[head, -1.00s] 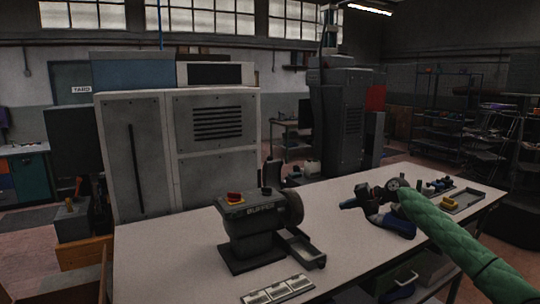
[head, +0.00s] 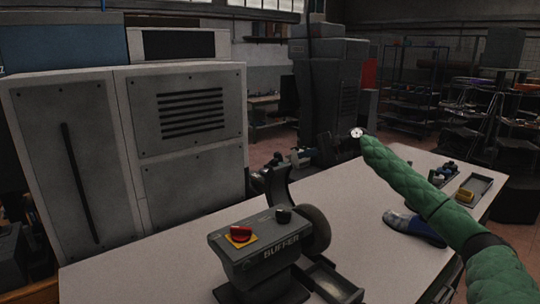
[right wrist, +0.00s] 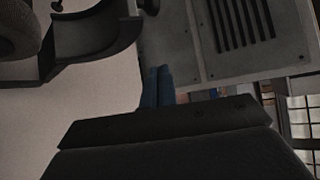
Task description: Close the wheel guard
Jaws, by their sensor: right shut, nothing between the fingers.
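The grey buffer (head: 262,245) stands on the bench with its dark wheel (head: 316,228) on the right side. The dark curved wheel guard (head: 278,186) stands up behind the wheel, swung back and leaving the wheel's top uncovered. In the right wrist view the guard (right wrist: 120,42) curves beside the wheel (right wrist: 18,28). My right gripper (head: 297,158) is behind and to the right of the guard. Its blue fingertips (right wrist: 157,88) are together, empty, close to the guard's outer side; contact cannot be told. My left gripper is out of view.
A small open tray (head: 332,284) sits at the buffer's right. A blue-and-grey tool (head: 414,226) lies on the bench (head: 372,245), partly behind my right arm. A tray with a yellow item (head: 472,190) is at far right. A large grey cabinet (head: 130,160) stands behind.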

